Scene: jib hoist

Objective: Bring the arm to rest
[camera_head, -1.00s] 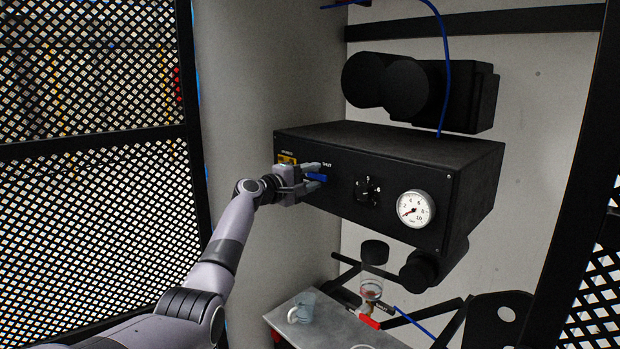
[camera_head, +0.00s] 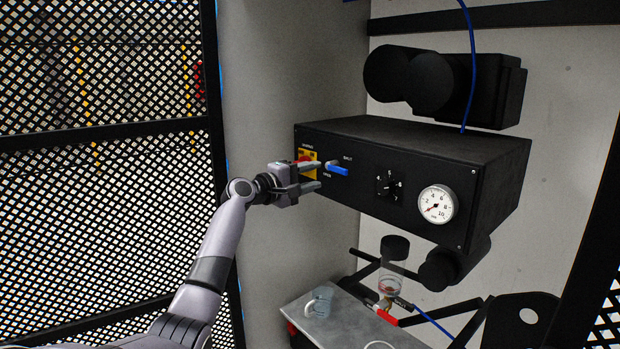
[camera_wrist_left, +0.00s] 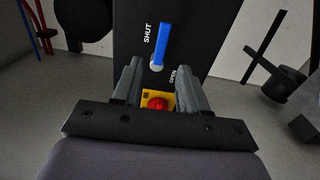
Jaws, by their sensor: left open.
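My left gripper (camera_head: 314,176) is open and empty in front of the left part of a black control box (camera_head: 440,165). A blue lever (camera_head: 337,170) on the box front lies just beyond the fingertips, apart from them. In the left wrist view the blue lever (camera_wrist_left: 163,42) points along the SHUT lettering, with OPEN marked to its side. A red button on a yellow plate (camera_wrist_left: 157,101) shows between the fingers in that view. In the head view the gripper partly hides the yellow plate (camera_head: 305,155). My right gripper does not show.
A black selector knob (camera_head: 385,185) and a white gauge (camera_head: 438,204) sit right of the lever. Below, a grey shelf (camera_head: 345,325) bears a clear mug (camera_head: 319,302). Mesh panels (camera_head: 100,220) stand left. A blue hose (camera_head: 470,60) hangs above the box.

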